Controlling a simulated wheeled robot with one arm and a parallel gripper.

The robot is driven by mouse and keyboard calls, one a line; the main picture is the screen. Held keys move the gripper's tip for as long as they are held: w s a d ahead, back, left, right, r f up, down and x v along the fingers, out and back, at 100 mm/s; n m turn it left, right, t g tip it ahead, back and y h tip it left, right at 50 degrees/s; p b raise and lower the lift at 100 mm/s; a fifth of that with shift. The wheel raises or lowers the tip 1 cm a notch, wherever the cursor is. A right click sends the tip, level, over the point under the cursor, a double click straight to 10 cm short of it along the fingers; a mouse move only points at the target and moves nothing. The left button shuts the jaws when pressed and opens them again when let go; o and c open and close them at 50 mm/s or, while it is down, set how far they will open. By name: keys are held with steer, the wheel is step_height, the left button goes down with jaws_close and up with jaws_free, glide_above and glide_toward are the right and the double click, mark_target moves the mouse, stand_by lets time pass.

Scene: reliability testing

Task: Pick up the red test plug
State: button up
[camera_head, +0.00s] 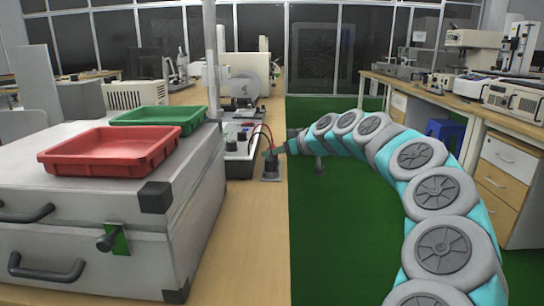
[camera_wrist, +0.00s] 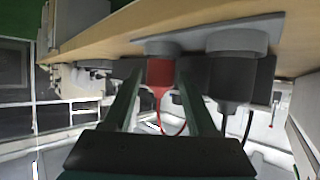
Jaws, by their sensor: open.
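In the wrist view, which is turned over, the red test plug (camera_wrist: 160,76) shows between the two fingers of my gripper (camera_wrist: 161,88). The plug sits against a light grey round base (camera_wrist: 163,47), and a red wire curves away from it. My gripper is open, with a finger on each side of the plug; I cannot tell whether either finger touches it. In the head view my gripper (camera_head: 278,150) is at the table's right edge, beside a small grey post; the red plug itself is hard to make out there.
A black plug (camera_wrist: 232,78) on a grey base stands close beside the right finger in the wrist view. In the head view, a control box (camera_head: 238,165) with wires is left of my gripper. A large grey case carries a red tray (camera_head: 108,168) and a green tray (camera_head: 158,117).

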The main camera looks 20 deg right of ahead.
steer(key=shift+x, duration=1.05)
jaws_close()
